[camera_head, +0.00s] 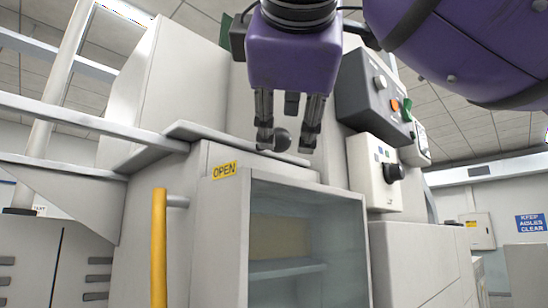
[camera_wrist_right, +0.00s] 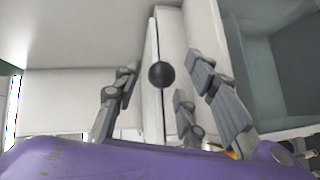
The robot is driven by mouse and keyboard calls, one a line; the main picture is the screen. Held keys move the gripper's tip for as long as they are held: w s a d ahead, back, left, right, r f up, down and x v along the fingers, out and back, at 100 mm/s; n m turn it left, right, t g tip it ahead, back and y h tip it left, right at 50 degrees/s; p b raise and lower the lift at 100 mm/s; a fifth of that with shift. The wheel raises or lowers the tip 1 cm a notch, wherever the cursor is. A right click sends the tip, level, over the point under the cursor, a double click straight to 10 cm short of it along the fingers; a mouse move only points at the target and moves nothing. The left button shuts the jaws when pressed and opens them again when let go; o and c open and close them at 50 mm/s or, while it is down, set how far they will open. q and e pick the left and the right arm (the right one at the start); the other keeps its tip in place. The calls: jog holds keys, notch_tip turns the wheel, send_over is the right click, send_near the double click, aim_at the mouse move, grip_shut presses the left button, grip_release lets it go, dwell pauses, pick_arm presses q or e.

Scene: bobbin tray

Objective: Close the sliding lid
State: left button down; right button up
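My right gripper (camera_head: 289,137) is purple with dark grey fingers and points down above the cabinet. Its fingers are spread apart. A dark round knob (camera_head: 281,140) shows between them, near the left finger in the head view. In the right wrist view the knob (camera_wrist_right: 161,75) lies between the open fingers (camera_wrist_right: 168,88), with gaps to either side. The knob appears to belong to the sliding lid, seemingly the pale slab (camera_head: 228,138) on top of the cabinet; its full extent is hard to tell. My left gripper is not in view.
The pale cabinet (camera_head: 208,195) carries a yellow OPEN label (camera_head: 225,170) and a see-into compartment with a shelf (camera_head: 288,268). A yellow upright handle (camera_head: 159,250) stands at left. A grey button box (camera_head: 372,92) and a white knob box (camera_head: 374,178) flank the gripper at right.

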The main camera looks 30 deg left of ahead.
aim_at(279, 129)
jog(key=shift+s+a+r, duration=0.15)
jog(key=shift+s+a, duration=0.3)
jog(key=shift+s, duration=0.15)
jog(key=shift+s+d+r, duration=0.15)
jog(key=shift+s+d, duration=0.1)
jog(key=shift+s, duration=0.3)
jog(key=x, duration=0.7)
jog(key=shift+s, duration=0.2)
jog(key=c, duration=0.5)
jog(key=shift+r, duration=0.1)
grip_shut()
